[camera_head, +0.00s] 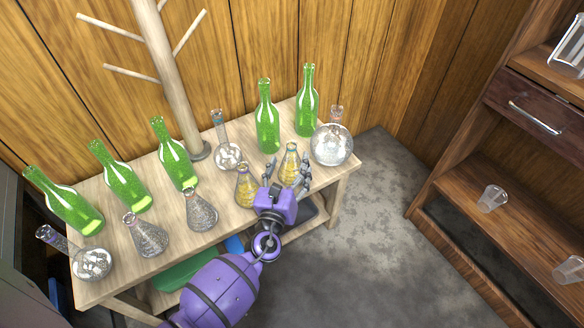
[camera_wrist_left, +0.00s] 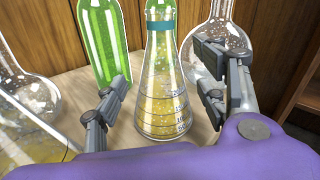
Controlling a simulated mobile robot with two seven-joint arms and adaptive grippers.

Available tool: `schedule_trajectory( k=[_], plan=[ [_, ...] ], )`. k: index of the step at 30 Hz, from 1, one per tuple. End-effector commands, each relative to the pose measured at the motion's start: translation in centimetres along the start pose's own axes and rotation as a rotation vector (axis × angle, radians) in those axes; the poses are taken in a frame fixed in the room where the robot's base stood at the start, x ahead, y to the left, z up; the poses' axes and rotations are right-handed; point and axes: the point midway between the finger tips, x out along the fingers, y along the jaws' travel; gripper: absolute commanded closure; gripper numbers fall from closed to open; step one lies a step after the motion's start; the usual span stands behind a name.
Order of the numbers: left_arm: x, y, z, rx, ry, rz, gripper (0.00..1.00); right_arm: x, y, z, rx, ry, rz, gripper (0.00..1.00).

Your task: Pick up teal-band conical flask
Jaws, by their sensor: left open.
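The teal-band conical flask (camera_wrist_left: 163,85) stands upright on the wooden table, with yellow liquid in it and a teal band at its neck. In the head view it is the yellow-filled flask (camera_head: 289,163) just past my left gripper (camera_head: 287,180). My left gripper, also in the left wrist view (camera_wrist_left: 162,88), is open. One finger shows on each side of the flask, with visible gaps, and I see no grip on it. My right gripper is not in view.
A second yellow-filled conical flask (camera_head: 245,189) stands close left of the gripper. A round flask (camera_head: 331,146) stands close right, near the table's (camera_head: 345,172) right end. Green bottles (camera_head: 267,125) stand behind. Clear conical flasks (camera_head: 149,237) stand farther left.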

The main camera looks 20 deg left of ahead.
Motion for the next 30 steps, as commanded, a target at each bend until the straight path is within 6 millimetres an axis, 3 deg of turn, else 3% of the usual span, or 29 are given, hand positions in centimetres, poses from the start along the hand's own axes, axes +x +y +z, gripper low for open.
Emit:
schedule_trajectory(
  k=[4,12,24,30],
  plan=[
    [1.7,0.0,-0.1,0.0,0.0,0.001,0.35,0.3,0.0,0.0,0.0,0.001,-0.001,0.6],
    [2.0,0.1,-0.1,-0.001,0.001,0.0,0.35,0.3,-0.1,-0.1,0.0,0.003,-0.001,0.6],
    [1.9,0.1,-0.1,-0.001,0.001,0.001,0.87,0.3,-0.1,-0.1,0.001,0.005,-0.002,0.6],
    [1.9,0.1,0.0,0.0,0.001,0.001,0.87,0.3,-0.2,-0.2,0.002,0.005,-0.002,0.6]
  ],
)
